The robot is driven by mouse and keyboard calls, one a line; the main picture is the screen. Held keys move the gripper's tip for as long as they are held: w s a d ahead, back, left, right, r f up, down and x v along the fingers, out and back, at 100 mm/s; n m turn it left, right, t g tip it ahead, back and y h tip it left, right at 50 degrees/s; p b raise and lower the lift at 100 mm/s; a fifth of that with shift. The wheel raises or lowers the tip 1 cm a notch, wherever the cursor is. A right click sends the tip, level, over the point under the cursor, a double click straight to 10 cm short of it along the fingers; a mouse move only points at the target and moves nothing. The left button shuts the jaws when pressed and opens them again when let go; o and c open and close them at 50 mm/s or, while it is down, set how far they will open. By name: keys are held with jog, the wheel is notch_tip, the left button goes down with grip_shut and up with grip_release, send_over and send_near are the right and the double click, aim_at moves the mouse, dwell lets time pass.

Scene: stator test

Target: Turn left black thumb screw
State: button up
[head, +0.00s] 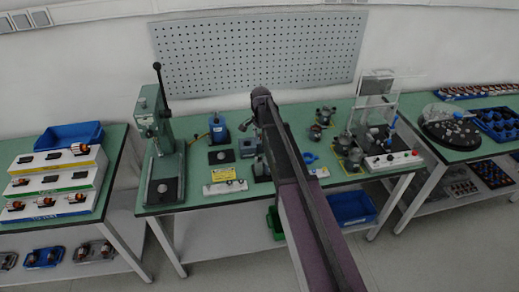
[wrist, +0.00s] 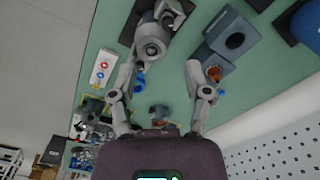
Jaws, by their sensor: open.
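My gripper (wrist: 162,72) is open in the wrist view, its two fingers spread wide with nothing held between them. A grey metal fixture with a round end (wrist: 151,48) is just ahead of the fingers, closer to the left one. A small dark part (wrist: 158,113) shows between the fingers. I cannot make out a black thumb screw for certain in either view. In the head view my arm crosses the middle of the green bench (head: 222,186) and hides my gripper.
A grey block with a round dark hole (wrist: 234,40) is right of the fingers. A white box with coloured buttons (wrist: 102,68) is at left. In the head view a green lever press (head: 160,130) stands left and a clear-shielded stand (head: 375,110) right.

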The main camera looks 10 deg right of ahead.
aim_at(260, 157)
jog(key=shift+w+r+m, duration=0.3)
jog(key=shift+w+r, duration=0.25)
jog(key=shift+w, duration=0.15)
jog(key=shift+f, duration=0.2)
notch_tip(260, 157, down, 13)
jog(key=b, duration=1.3)
jog(key=shift+f, duration=0.2)
grip_shut()
